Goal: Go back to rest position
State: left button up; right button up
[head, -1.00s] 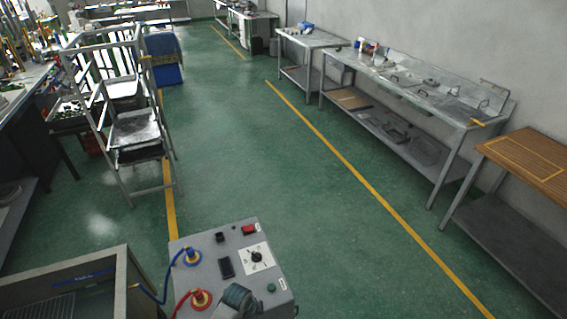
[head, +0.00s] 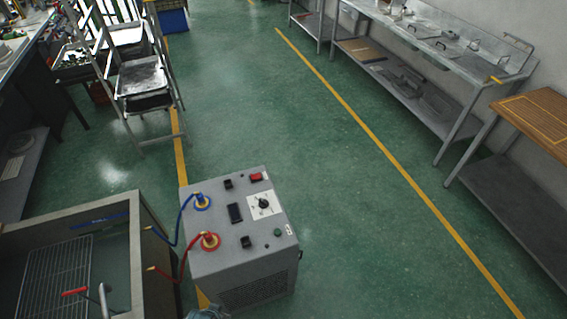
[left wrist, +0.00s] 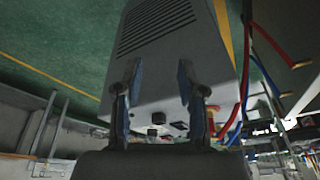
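My left gripper (left wrist: 158,82) shows in the left wrist view with its two fingers well apart and nothing between them. Behind the fingers is the grey control box (left wrist: 175,45) with a vented side, seen roughly upside down; I cannot tell the exact gap. In the head view the control box (head: 225,255) stands on the floor at the lower middle, with a blue plug, a red plug, a dial and switches on top. A small grey-teal part at the bottom edge there is too cut off to identify. My right gripper is not in view.
A metal tank (head: 135,240) with a wire rack stands left of the control box, with blue and red cables between them. A metal trolley (head: 140,82) is at upper left. A steel workbench (head: 455,50) and wooden-topped table (head: 540,118) line the right. The green floor between is open.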

pick_arm(q)
jog(key=s+f+g, duration=0.1)
jog(key=s+f, duration=0.2)
jog(key=f, duration=2.1)
jog(key=s+a+f+g, duration=0.1)
jog(key=s+a+f, duration=0.2)
jog(key=s+f, duration=1.1)
jog(key=s, duration=0.3)
jog(key=shift+s+f, duration=0.15)
jog(key=shift+f, duration=0.1)
